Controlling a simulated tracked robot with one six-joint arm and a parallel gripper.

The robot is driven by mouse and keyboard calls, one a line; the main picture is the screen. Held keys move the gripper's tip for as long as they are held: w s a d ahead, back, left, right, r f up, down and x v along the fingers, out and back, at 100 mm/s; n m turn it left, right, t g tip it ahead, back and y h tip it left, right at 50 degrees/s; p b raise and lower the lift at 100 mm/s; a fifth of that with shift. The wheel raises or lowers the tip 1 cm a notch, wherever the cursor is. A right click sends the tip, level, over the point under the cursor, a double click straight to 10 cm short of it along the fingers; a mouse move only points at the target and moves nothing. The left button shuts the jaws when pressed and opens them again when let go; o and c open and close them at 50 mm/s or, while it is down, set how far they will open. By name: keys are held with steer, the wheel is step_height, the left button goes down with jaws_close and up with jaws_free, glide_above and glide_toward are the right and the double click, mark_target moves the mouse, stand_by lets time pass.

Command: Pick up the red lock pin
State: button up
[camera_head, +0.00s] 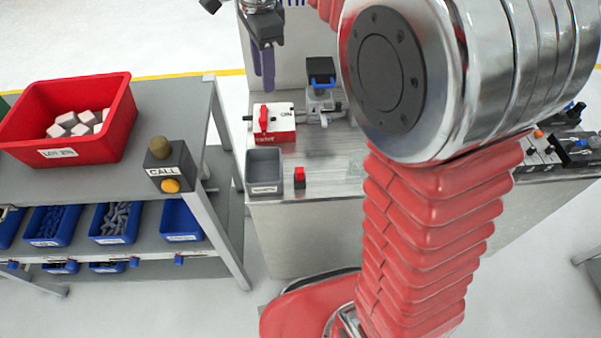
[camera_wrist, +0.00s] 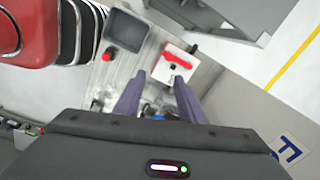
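A small red piece with a dark lower part, which looks like the red lock pin (camera_head: 299,175), stands on the metal bench just right of a small grey bin (camera_head: 264,168). In the wrist view the red piece (camera_wrist: 110,53) is left of and beyond my gripper (camera_wrist: 159,76). Its two purple fingers are spread apart with nothing held between them. In the head view my gripper (camera_head: 263,68) hangs above the back of the bench, well away from the red piece.
A white and red switch box (camera_head: 271,124) with a red handle, marked ON, stands behind the grey bin. A fixture with a blue top (camera_head: 320,72) is to its right. At left are a red bin (camera_head: 75,150) of pale blocks and a CALL button box (camera_head: 170,166).

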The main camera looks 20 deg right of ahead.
steer(key=s+d+f+n+t, duration=0.1)
steer(key=s+d+n+t, duration=0.1)
steer(key=s+n, duration=0.6)
steer(key=s+d+f+n+t, duration=0.2)
steer(key=s+n, duration=0.6)
steer(key=s, duration=0.8)
steer(key=d, duration=0.2)
steer(key=shift+s+d+f+t, duration=0.2)
steer(key=shift+s+d+t, duration=0.05)
steer(key=shift+d+t, duration=0.15)
steer(key=shift+c, duration=0.6)
